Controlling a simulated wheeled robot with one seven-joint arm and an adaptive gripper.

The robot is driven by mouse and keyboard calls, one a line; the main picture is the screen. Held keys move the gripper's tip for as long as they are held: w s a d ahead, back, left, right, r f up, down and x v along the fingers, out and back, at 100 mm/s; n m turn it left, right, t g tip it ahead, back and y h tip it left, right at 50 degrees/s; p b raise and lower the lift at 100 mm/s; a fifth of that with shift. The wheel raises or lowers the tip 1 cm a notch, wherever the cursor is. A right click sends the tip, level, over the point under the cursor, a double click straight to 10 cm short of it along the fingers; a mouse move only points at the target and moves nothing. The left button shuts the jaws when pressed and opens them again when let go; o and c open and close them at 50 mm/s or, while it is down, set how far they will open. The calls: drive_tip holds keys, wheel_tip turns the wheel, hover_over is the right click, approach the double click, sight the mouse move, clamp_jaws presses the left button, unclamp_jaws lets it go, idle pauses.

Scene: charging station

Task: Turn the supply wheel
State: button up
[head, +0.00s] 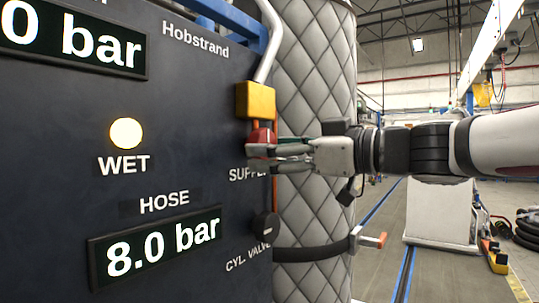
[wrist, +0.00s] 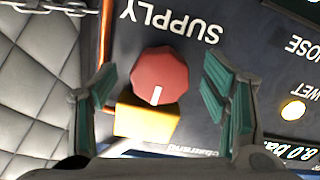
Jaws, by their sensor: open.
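The supply wheel is a red faceted knob (wrist: 160,77) with a white mark on its face, beside the word SUPPLY on the dark panel. In the head view the red wheel (head: 260,137) shows partly behind my gripper's fingers. My gripper (head: 265,148) reaches in from the right, its fingers at the wheel. In the wrist view my gripper (wrist: 162,95) is open, with one green-padded finger on each side of the wheel and a visible gap to both. Whether the fingertips reach around the wheel in depth I cannot tell.
A yellow block (head: 256,100) sits just above the wheel, on a pipe. A black CYL. VALVE knob (head: 266,225) is below. A quilted grey cylinder (head: 310,75) stands right beside the panel (head: 60,190). The WET lamp (head: 126,133) is lit; the HOSE display (head: 162,248) reads 8.0 bar.

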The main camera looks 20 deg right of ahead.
drive_tip(key=shift+w+a, duration=0.35)
drive_tip(key=shift+w, duration=0.1)
drive_tip(key=c, duration=1.2)
drive_tip(key=shift+o, duration=0.2)
drive_tip(key=shift+n, duration=0.3)
drive_tip(key=n, duration=1.1)
drive_tip(key=shift+w+d+r, duration=0.15)
drive_tip(key=shift+d+r, duration=0.1)
